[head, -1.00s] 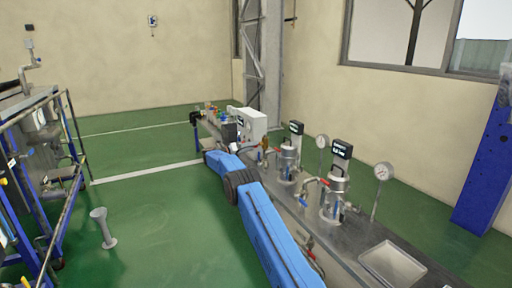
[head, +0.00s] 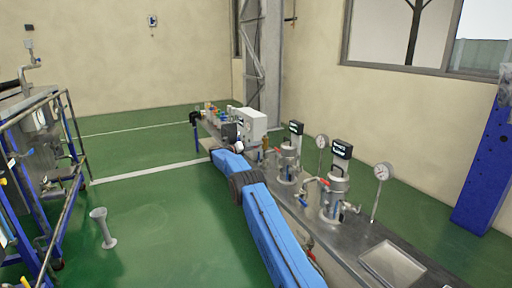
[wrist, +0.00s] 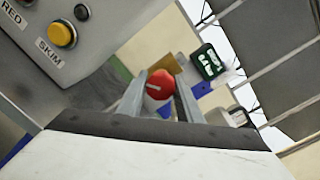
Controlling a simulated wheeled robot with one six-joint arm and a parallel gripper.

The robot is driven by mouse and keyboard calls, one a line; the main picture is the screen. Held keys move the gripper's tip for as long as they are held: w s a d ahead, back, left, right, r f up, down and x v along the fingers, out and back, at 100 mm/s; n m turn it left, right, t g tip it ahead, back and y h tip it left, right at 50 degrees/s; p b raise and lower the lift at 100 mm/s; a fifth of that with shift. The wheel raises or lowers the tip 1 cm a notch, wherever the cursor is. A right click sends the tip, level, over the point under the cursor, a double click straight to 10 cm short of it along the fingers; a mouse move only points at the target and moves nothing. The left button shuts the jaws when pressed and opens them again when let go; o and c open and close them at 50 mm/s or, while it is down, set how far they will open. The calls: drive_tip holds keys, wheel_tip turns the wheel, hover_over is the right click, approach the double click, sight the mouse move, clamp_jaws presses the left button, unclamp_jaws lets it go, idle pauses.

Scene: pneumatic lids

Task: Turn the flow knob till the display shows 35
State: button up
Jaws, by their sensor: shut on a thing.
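A red round knob (wrist: 159,84) with a pale line on its face sits between the two grey fingers of my gripper (wrist: 160,92) in the wrist view. The fingers are closed on its sides. A dark display (wrist: 208,62) with pale green characters is just beyond it, tilted; I cannot read its value. In the head view my blue arm reaches toward the white control box (head: 251,124) at the far end of the bench, and my gripper and the knob cannot be made out there.
In the head view the steel bench (head: 350,232) bears two metal vessels with dark displays (head: 341,149), gauges and red-handled valves.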

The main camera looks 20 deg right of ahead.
drive_tip(key=shift+n, duration=0.4)
drive_tip(key=n, duration=0.4)
drive_tip(key=shift+r, duration=0.1)
drive_tip(key=shift+a+n+y, duration=0.1)
drive_tip(key=shift+n+y, duration=0.2)
drive_tip(key=shift+n, duration=2)
drive_tip(key=shift+r, duration=0.1)
drive_tip(key=o, duration=1)
drive_tip(key=a, duration=0.5)
drive_tip(key=s+a, duration=0.1)
drive_tip(key=a, duration=0.5)
drive_tip(key=a+r, duration=0.1)
drive_tip(key=a, duration=0.5)
drive_tip(key=shift+s+a, duration=0.15)
drive_tip(key=shift+s, duration=0.1)
